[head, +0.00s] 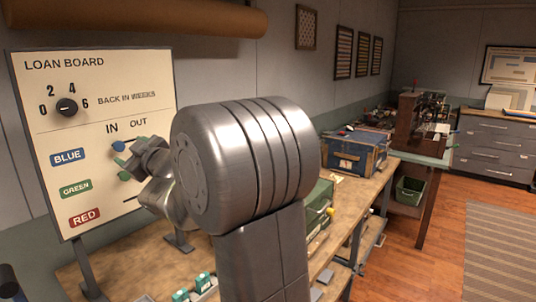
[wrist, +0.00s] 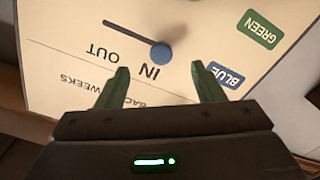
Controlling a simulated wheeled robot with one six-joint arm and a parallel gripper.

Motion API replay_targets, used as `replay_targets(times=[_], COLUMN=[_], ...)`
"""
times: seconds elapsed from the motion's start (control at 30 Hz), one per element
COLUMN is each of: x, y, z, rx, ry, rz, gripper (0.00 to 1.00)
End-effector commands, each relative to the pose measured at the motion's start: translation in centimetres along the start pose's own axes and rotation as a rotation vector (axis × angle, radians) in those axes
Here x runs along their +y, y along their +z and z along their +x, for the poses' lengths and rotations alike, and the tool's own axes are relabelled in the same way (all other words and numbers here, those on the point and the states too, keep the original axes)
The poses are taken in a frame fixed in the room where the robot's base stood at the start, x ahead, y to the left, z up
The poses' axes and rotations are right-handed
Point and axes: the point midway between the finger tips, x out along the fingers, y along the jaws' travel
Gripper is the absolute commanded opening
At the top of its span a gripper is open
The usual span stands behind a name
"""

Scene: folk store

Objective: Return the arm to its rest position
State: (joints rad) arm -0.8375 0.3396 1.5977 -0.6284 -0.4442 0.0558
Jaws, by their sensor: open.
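My gripper (wrist: 162,85) is open and empty in the wrist view, with its two green fingers apart in front of the loan board. The loan board (head: 95,90) stands at the left of the head view, and it fills much of the wrist view upside down (wrist: 75,50). A blue slider knob (wrist: 161,54) shows just beyond the fingertips, at the IN end of its slot. It looks apart from the fingers. In the head view my arm covers part of the board, and my gripper's fingers are mostly hidden, with green tips beside the blue knob (head: 118,146).
The dial (head: 66,107) sits at the board's upper left. The board stands on a wooden workbench (head: 120,262). A green box (head: 318,208) and a blue chest (head: 352,155) stand farther along the bench. Open wooden floor (head: 420,260) lies to the right.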

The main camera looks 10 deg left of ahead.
Motion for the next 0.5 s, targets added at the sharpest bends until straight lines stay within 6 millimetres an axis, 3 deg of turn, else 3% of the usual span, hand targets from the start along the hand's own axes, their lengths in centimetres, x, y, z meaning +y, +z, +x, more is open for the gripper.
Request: replay_targets(times=[0.2,0.5], x=[0.0,0.0], y=[0.0,0.0], z=[3.5,5.7], rx=[-0.001,-0.001], ry=[-0.001,0.000], rz=[0.002,0.001], gripper=[0.62,0.62])
